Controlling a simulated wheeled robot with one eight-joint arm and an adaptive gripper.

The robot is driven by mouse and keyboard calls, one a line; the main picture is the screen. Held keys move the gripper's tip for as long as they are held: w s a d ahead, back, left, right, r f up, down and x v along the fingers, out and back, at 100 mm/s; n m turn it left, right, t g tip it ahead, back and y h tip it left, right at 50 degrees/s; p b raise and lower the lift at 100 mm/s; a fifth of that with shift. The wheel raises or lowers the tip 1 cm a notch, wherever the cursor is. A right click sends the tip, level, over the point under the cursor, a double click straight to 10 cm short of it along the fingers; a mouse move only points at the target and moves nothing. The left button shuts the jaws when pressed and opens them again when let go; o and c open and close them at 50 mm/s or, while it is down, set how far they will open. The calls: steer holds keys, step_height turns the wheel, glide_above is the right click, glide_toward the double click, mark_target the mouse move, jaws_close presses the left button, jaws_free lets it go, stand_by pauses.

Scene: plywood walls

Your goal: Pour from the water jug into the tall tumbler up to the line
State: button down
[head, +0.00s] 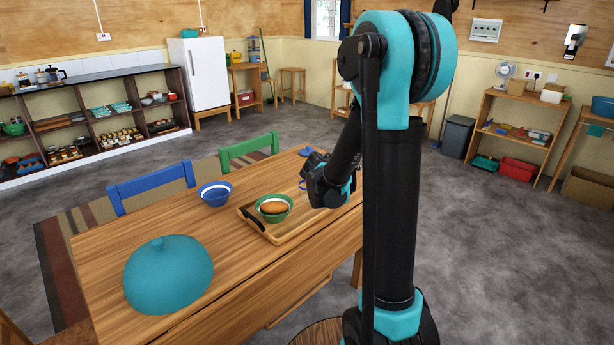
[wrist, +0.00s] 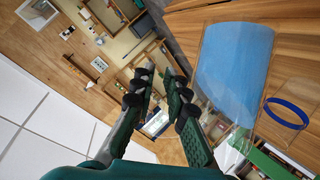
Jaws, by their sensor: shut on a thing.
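In the wrist view the water jug (wrist: 235,75) is clear and holds a large body of blue water. It stands just right of my gripper (wrist: 158,85), whose two fingers are closed in on it. The part between the fingers, likely its clear handle, is hard to make out. The tall tumbler (wrist: 288,112) is clear with a dark blue ring as its line, to the right of the jug. I see no blue water in it.
A wooden tray (head: 285,231) on the table (head: 95,262) holds a green bowl (head: 274,216) with a brown item inside. A blue bowl (head: 215,194) and a teal dome (head: 168,275) stand left. Blue (head: 152,186) and green (head: 249,151) chairs line the far side.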

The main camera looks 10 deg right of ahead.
steer(key=shift+w+a+r+n+h, duration=0.3)
steer(key=shift+a+r+n, duration=0.1)
steer(key=shift+n, duration=0.1)
stand_by(0.6)
steer(key=shift+w+a+r+g, duration=0.2)
steer(key=shift+r+g, duration=0.1)
steer(key=shift+r, duration=0.25)
steer(key=shift+w+a+r+n+h+b, duration=0.15)
steer(key=shift+r+n+h+b, duration=0.15)
steer(key=shift+r+n+b, duration=0.2)
steer(key=shift+w+a+r+n+h+b, duration=0.15)
steer(key=shift+r+n+b, duration=0.05)
steer(key=shift+r+b, duration=0.2)
steer(key=shift+w+a+r+n+h+b, duration=0.15)
steer(key=shift+r+n+b, duration=0.1)
steer(key=shift+b, duration=0.2)
stand_by(1.4)
steer(key=shift+s, duration=0.1)
